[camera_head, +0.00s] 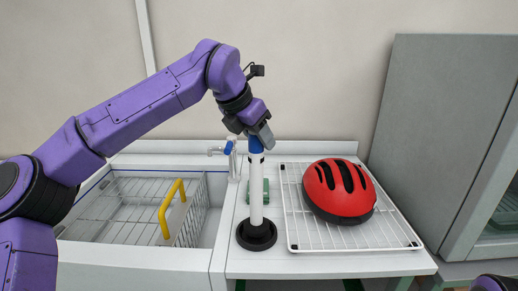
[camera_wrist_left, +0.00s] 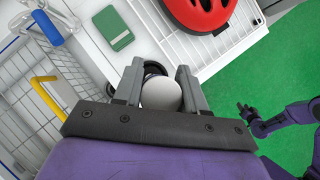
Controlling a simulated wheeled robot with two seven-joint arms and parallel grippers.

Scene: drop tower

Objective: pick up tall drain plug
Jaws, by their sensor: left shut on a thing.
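The tall drain plug (camera_head: 256,190) is an upright white tube with a wide black base (camera_head: 256,235) and a blue band near its top. My left gripper (camera_head: 262,135) comes down from above and is shut on its top end. In the left wrist view, the plug's pale round top (camera_wrist_left: 160,93) sits between the two grey fingers of my left gripper (camera_wrist_left: 158,84). The base appears at the counter; I cannot tell whether it touches. My right gripper (camera_wrist_left: 246,113) shows small and dark over the green floor, and its jaw state is unclear.
A sink with a wire basket (camera_head: 130,205) with a yellow handle (camera_head: 168,210) lies left. A tap (camera_head: 230,150) and green block (camera_head: 265,190) are behind the plug. A red helmet (camera_head: 340,190) rests on a white rack (camera_head: 300,235) at right. A grey cabinet (camera_head: 430,130) stands beyond.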

